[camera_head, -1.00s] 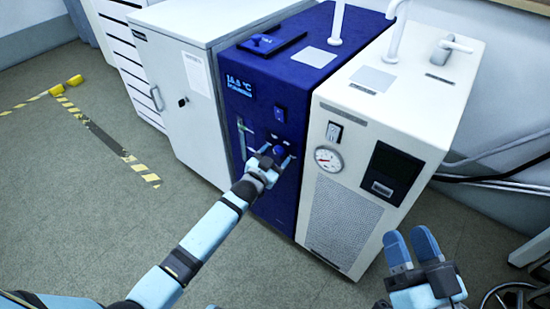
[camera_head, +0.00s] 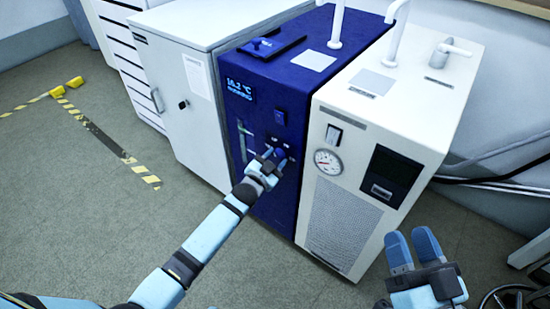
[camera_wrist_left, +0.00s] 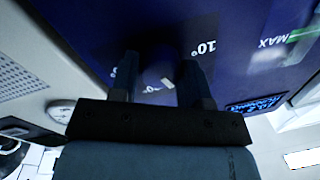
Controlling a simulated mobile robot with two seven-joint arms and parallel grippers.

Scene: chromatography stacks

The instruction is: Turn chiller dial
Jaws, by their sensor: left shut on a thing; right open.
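The chiller (camera_head: 290,102) is the dark blue unit between a grey cabinet and a white unit. Its lit display (camera_head: 238,88) appears to read about 16.2 °C. The dark blue dial (camera_head: 280,153) is on its front, below a switch. My left gripper (camera_head: 273,157) is shut on the dial from the front. In the left wrist view the dial (camera_wrist_left: 160,64) sits between the two fingers of my left gripper (camera_wrist_left: 160,82), in shadow, with a white mark and "10°" lettering nearby. My right gripper (camera_head: 412,243) is open and empty, in front of the white unit.
The white unit (camera_head: 345,205) with a gauge (camera_head: 327,161) stands against the chiller's right side. The grey cabinet (camera_head: 180,70) stands on its left. Cables (camera_head: 500,180) run along the wall at right. The floor at left is clear, with yellow-black tape (camera_head: 128,158).

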